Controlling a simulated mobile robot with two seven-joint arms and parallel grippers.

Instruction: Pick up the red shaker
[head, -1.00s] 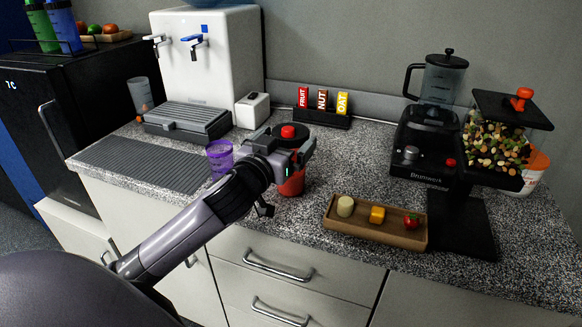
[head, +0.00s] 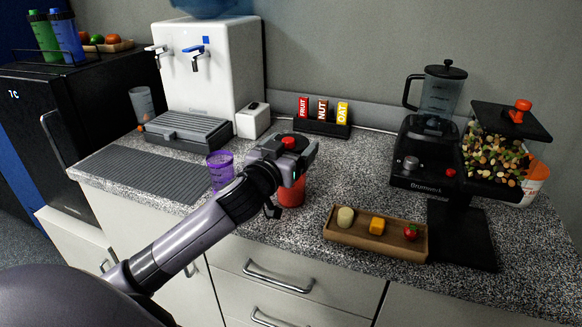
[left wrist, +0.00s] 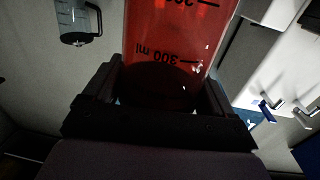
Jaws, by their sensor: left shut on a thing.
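The red shaker (head: 292,192) has a translucent red body, a black lid and a red cap. It stands at the counter's front edge in the head view, partly hidden by my left gripper (head: 290,158). The left gripper is shut on the shaker's body. In the left wrist view, the red shaker (left wrist: 172,40) fills the space between the two black fingers (left wrist: 165,95), with "300 ml" markings showing upside down. Whether its base touches the counter is hard to tell. My right gripper is not in view.
A purple cup (head: 220,168) stands just left of the shaker. A wooden tray (head: 385,243) with food pieces lies to the right. A bar rack (head: 322,128) and white dispenser (head: 212,75) stand behind. A blender (head: 432,125) and nut dispenser (head: 497,150) are at right.

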